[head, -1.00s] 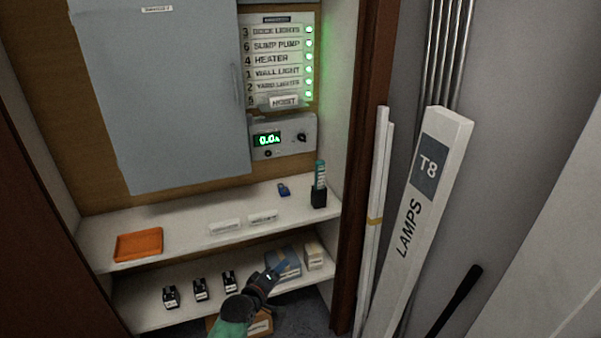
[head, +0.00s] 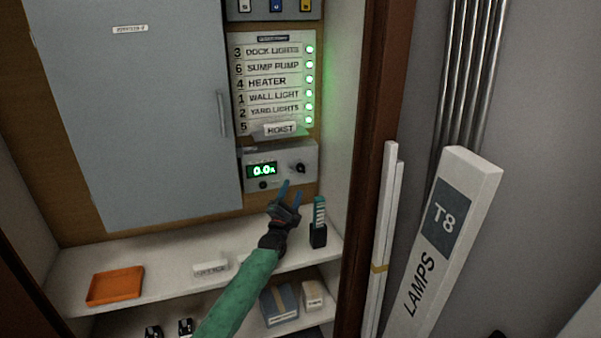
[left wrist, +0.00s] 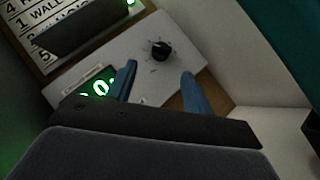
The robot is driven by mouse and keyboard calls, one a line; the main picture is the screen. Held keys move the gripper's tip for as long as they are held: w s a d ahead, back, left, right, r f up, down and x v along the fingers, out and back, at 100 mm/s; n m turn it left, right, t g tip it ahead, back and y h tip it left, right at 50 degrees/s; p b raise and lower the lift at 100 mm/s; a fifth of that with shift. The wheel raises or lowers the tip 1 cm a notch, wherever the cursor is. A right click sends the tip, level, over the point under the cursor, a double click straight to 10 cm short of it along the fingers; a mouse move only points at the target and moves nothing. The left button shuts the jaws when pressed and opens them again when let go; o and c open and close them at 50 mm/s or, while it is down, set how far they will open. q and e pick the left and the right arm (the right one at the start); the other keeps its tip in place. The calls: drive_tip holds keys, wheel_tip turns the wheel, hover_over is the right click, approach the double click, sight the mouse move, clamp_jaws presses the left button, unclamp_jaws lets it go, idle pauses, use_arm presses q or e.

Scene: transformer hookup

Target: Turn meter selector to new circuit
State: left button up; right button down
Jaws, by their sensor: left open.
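The meter (head: 255,163) is a grey box on the back panel with a green display (head: 262,170) reading 0.0. Its selector is a black knob (head: 300,168) on the right side of its face. In the left wrist view the knob (left wrist: 160,49) shows beyond the fingers with small marks around it. My left gripper (head: 291,191) is open, its blue fingers just below the knob. In the left wrist view the open fingers (left wrist: 159,85) point toward the meter face, with the knob ahead between their lines, apart from them. My right gripper is not in view.
A circuit label board (head: 275,85) with green lights hangs above the meter; a HOIST tag (head: 280,129) sticks out at its bottom. A grey cabinet door (head: 140,120) stands at left. A black holder (head: 318,236) and orange tray (head: 115,287) are on the shelf (head: 75,265).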

sight(301, 170)
use_arm(q)
drive_tip(key=p+x, duration=0.1)
drive_tip(key=x, duration=0.5)
drive_tip(key=shift+w+d+r+p, duration=0.1)
drive_tip(key=shift+w+d+p, duration=0.05)
drive_tip(key=shift+p, duration=0.2)
drive_tip(key=shift+w+d+r, duration=0.1)
drive_tip(key=shift+w+d, duration=0.05)
drive_tip(key=shift+w, duration=0.3)
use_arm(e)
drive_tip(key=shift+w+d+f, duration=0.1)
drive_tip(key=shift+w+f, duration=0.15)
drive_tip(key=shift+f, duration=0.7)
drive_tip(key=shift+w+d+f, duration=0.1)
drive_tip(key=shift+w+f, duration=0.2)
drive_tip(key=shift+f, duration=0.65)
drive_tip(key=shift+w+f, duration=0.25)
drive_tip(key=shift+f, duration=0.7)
use_arm(q)
drive_tip(key=shift+c, duration=0.3)
drive_tip(key=c, duration=0.9)
